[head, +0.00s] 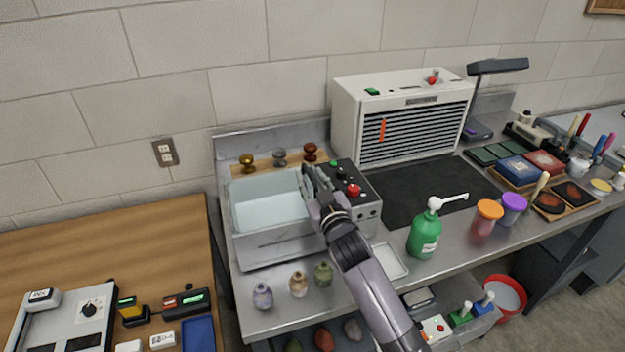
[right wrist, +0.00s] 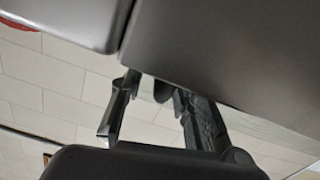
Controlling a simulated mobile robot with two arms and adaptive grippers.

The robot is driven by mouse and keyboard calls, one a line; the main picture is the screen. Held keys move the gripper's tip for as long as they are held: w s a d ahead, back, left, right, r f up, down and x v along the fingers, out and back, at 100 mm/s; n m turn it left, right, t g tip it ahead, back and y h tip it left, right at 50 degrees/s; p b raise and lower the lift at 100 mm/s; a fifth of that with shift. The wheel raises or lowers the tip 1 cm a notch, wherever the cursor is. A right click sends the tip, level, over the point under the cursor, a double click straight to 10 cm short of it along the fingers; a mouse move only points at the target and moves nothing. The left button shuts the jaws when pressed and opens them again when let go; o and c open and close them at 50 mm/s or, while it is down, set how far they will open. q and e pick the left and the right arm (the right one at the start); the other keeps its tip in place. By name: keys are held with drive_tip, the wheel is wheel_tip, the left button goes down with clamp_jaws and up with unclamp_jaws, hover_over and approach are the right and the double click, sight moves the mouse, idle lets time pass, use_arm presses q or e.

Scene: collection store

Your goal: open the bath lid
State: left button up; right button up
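The bath (head: 268,243) is a rectangular metal basin on the steel counter, with a pale blue inside visible from above. I cannot make out a separate lid on it in the head view. Its black control panel (head: 340,178) with green and red buttons adjoins on the right. My right gripper (head: 311,178) is over the bath's right edge, beside the panel. In the right wrist view its fingers (right wrist: 155,95) are apart with wall showing between them, close to a large grey surface (right wrist: 230,50); contact cannot be told. My left gripper is not in view.
Small jars (head: 298,284) stand in front of the bath, and a wooden rack with knobs (head: 280,160) is behind it. A white vented unit (head: 348,120) stands behind the panel. A green pump bottle (head: 424,236) and a white tray (head: 392,262) are near my right arm.

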clamp_jaws()
idle(0.3)
drive_tip(key=shift+f, duration=0.1)
idle(0.5)
